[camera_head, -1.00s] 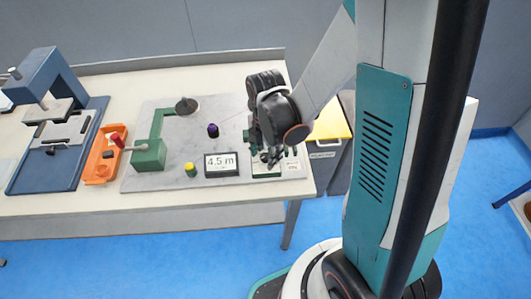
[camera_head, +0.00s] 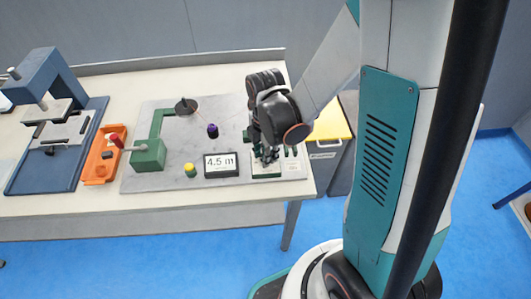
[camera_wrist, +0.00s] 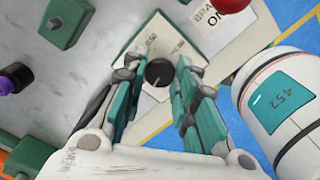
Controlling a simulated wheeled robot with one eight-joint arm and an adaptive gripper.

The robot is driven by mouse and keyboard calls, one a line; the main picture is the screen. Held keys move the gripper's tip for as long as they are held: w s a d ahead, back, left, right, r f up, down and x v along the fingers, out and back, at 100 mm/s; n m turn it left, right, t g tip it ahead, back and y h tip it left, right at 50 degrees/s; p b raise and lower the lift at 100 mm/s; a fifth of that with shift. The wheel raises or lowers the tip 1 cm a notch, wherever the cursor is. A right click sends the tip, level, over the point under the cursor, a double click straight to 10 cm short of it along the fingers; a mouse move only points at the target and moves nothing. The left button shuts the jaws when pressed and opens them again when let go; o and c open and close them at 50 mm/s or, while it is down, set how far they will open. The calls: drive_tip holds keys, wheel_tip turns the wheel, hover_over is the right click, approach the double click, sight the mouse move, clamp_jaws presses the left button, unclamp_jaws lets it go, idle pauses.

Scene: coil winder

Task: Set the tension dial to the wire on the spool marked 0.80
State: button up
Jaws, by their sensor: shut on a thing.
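The tension dial (camera_wrist: 159,72) is a round black knob on a white plate with a green edge, and it shows between my fingers in the wrist view. A pale line and small print lie on the plate around it. My gripper (camera_wrist: 158,88) is shut on this dial from above. In the head view my gripper (camera_head: 267,158) hides the dial and covers part of its plate (camera_head: 266,175) at the front right of the grey winder board (camera_head: 225,130). I cannot make out a spool marked 0.80 in either view.
A display (camera_head: 221,165) reading 4.5 m stands left of the dial plate. A yellow-topped button (camera_head: 190,169), a purple-topped post (camera_head: 212,131) and a green crank bracket (camera_head: 149,155) are farther left. An orange tray (camera_head: 101,169) and a blue press (camera_head: 52,85) stand at the table's left.

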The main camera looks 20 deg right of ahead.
drive_tip(key=m+b, duration=0.1)
drive_tip(key=m, duration=0.4)
drive_tip(key=shift+m, duration=0.3)
drive_tip(key=m, duration=0.4)
drive_tip(key=shift+b, duration=0.4)
drive_tip(key=m, duration=0.5)
drive_tip(key=shift+b, duration=0.3)
drive_tip(key=m, duration=0.4)
drive_tip(key=shift+m, duration=0.3)
drive_tip(key=m, duration=0.4)
drive_tip(key=shift+b, duration=0.35)
drive_tip(key=m, duration=0.5)
drive_tip(key=shift+m, duration=0.4)
drive_tip(key=m, duration=0.4)
drive_tip(key=shift+m, duration=0.3)
drive_tip(key=m, duration=0.5)
drive_tip(key=shift+b, duration=0.3)
